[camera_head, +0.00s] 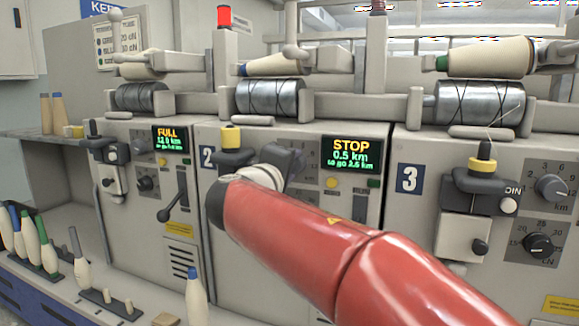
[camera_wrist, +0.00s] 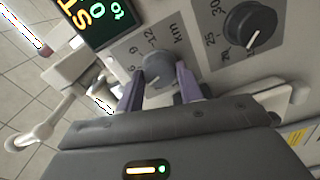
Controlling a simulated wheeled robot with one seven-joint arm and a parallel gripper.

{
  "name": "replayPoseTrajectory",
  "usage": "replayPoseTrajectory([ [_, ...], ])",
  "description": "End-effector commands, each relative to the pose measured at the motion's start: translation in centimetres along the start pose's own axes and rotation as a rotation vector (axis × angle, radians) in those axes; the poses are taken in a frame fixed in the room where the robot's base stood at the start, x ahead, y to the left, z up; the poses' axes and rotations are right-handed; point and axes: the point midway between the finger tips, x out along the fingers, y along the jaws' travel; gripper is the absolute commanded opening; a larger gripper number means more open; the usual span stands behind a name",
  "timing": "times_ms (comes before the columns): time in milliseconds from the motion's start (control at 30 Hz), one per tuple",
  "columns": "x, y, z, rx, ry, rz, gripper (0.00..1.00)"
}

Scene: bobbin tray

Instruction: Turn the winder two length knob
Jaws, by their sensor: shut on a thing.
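Winder two (camera_head: 208,157) stands in the middle of the head view, with a display (camera_head: 351,154) reading STOP, 0.5 km, to go 2.6 km. In the wrist view its length knob (camera_wrist: 158,72), a round grey knob on a plate marked km, sits between the two purple fingers of my gripper (camera_wrist: 158,78). My gripper is shut on it, one finger on each side. In the head view my red arm reaches across winder two, and the length knob is hidden behind my arm and wrist.
A second knob (camera_wrist: 250,25), dark with a scale around 25 and 30, is close to the right in the wrist view. Winder three (camera_head: 409,179) is at right and winder one, with a FULL display (camera_head: 170,139), at left. Bobbins (camera_head: 193,290) stand along the front ledge.

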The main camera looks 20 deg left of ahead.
Motion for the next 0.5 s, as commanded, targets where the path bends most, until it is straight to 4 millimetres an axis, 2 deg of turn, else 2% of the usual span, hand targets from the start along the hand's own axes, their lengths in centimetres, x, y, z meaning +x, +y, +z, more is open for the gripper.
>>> replayPoseTrajectory([
  [200, -0.05, -0.11, -0.09, 0.0, 0.002, -0.002, 0.14],
  [233, -0.05, -0.11, -0.09, 0.0, 0.002, -0.002, 0.38],
  [400, -0.04, -0.09, -0.06, 0.0, 0.002, -0.001, 0.58],
  [500, -0.03, -0.06, -0.05, 0.001, 0.001, -0.001, 0.58],
])
